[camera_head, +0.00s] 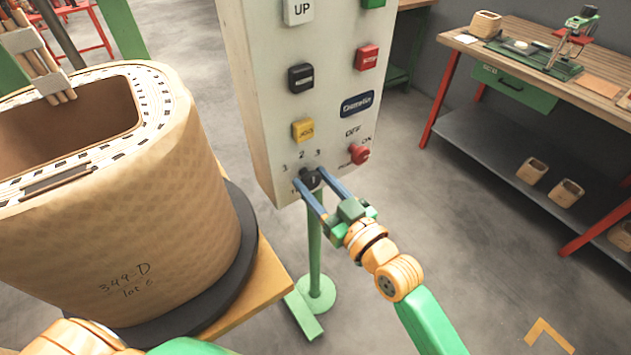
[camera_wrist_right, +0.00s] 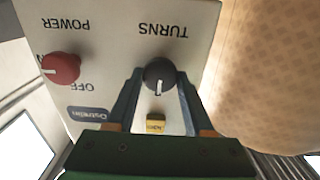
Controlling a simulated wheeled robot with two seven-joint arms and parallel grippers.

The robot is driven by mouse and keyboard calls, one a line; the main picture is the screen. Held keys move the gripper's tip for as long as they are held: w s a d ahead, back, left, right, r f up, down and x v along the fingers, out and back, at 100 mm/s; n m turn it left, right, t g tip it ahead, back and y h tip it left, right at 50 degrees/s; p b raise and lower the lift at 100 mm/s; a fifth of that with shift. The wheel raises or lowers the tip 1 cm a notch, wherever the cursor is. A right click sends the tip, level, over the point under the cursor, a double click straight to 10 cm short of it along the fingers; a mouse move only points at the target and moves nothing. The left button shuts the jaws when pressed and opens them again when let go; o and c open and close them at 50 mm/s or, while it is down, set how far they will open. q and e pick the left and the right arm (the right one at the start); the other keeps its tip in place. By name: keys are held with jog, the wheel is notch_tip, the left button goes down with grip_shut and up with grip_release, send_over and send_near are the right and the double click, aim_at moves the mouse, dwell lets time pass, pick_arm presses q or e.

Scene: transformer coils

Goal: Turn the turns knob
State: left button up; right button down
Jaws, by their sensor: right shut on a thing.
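The black turns knob (camera_head: 312,179) sits low on the white control panel (camera_head: 268,120), with the numbers 1, 2 and 3 above it. In the right wrist view the knob (camera_wrist_right: 159,75) has a white pointer line and the word TURNS beside it. My right gripper (camera_head: 318,184) has its two blue fingers on either side of the knob, shut on it. In the right wrist view the fingers (camera_wrist_right: 158,88) flank the knob. My left gripper is not clearly in view; only part of an arm shows at the bottom left.
A red power knob (camera_head: 360,153) is right of the turns knob, and a yellow button (camera_head: 303,130) is above it. A large wound coil (camera_head: 120,220) stands close on the left. A workbench (camera_head: 540,60) stands at the back right. Open floor lies between.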

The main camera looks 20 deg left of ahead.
jog(key=shift+m, duration=0.3)
jog(key=m+p, duration=0.1)
jog(key=m, duration=0.2)
jog(key=shift+m, duration=0.4)
jog(key=shift+w+f+m, duration=0.1)
jog(key=shift+f+m, duration=0.05)
jog(key=shift+m, duration=2.05)
jog(key=shift+c, duration=1.4)
grip_release()
jog(key=v, duration=0.7)
